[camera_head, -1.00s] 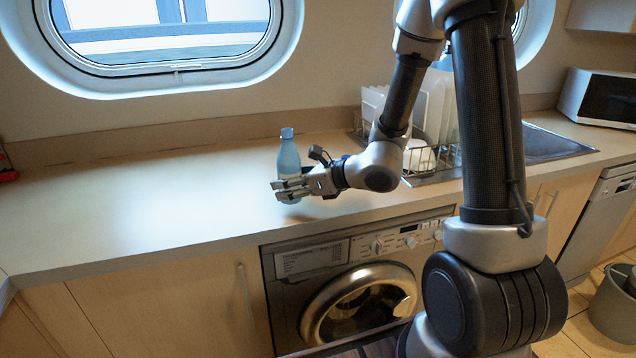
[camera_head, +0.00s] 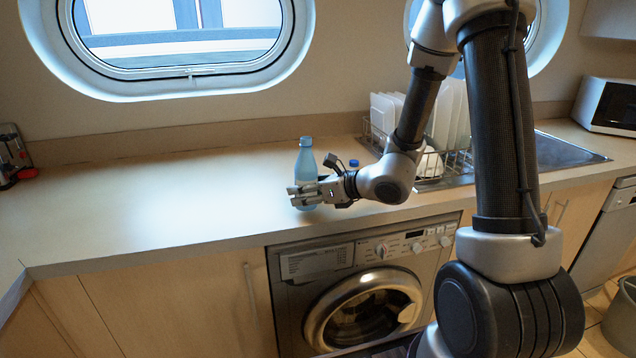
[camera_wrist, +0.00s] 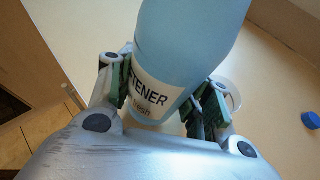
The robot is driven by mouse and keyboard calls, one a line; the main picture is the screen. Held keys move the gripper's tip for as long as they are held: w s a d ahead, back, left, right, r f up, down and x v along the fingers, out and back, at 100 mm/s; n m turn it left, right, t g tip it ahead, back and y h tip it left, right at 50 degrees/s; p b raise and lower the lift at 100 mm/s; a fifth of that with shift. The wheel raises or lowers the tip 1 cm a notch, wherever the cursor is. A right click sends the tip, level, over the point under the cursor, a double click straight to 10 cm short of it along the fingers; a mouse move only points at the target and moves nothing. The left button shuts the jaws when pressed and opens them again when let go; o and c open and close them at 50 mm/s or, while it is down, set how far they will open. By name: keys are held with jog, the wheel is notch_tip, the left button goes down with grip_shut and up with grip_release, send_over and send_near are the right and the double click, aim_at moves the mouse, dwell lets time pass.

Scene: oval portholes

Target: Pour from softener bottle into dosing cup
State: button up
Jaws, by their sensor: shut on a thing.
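The light blue softener bottle (camera_head: 306,160) stands upright at the counter's front part, left of the dish rack. My gripper (camera_head: 304,196) is shut on its lower body from the right. In the wrist view the bottle (camera_wrist: 190,45) sits between both fingers, its white label partly reading "TENER" and "fresh". I cannot tell whether its base touches the counter. A clear, rounded rim (camera_wrist: 236,94), perhaps the dosing cup, shows beside the right finger, mostly hidden. I cannot make out the cup in the head view.
A small blue round thing (camera_wrist: 311,120) lies on the counter at the wrist view's right edge. Red and dark items (camera_head: 22,172) are at the far left. The counter (camera_head: 150,195) left of the bottle is clear.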

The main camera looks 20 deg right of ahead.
jog(key=shift+s+a+r+m+g+y, duration=0.15)
jog(key=shift+s+m+g+y, duration=0.05)
jog(key=shift+m+g, duration=0.3)
jog(key=shift+s+a+r+m+g+y, duration=0.1)
jog(key=shift+s+a+m+g+y, duration=0.1)
jog(key=shift+m+g, duration=0.25)
jog(key=shift+s+m+g+y, duration=0.15)
jog(key=shift+m+g+y, duration=0.35)
jog(key=shift+m+g, duration=0.4)
jog(key=shift+s+a+r+m+y, duration=0.15)
jog(key=shift+s+r+m, duration=0.05)
jog(key=shift+r+m, duration=0.2)
jog(key=shift+s+a+r+m+y, duration=0.15)
jog(key=shift+r+m, duration=0.15)
jog(key=shift+m, duration=0.05)
jog(key=shift+s+a+f+m+g+y, duration=0.15)
jog(key=shift+s+a+m+g+y, duration=0.2)
jog(key=shift+s+m+g, duration=0.15)
jog(key=shift+s+a+f+m+g+y, duration=0.15)
jog(key=shift+s+a+m+g+y, duration=0.1)
jog(key=shift+s+m+g+y, duration=0.25)
jog(key=shift+m, duration=0.3)
jog(key=shift+s+a+f+m+g+y, duration=0.15)
jog(key=shift+f+m+g+y, duration=0.1)
jog(key=shift+m, duration=0.15)
jog(key=shift+m+y+p, duration=0.4)
jog(key=shift+m+p, duration=0.2)
jog(key=shift+p, duration=0.15)
dwell(1.1)
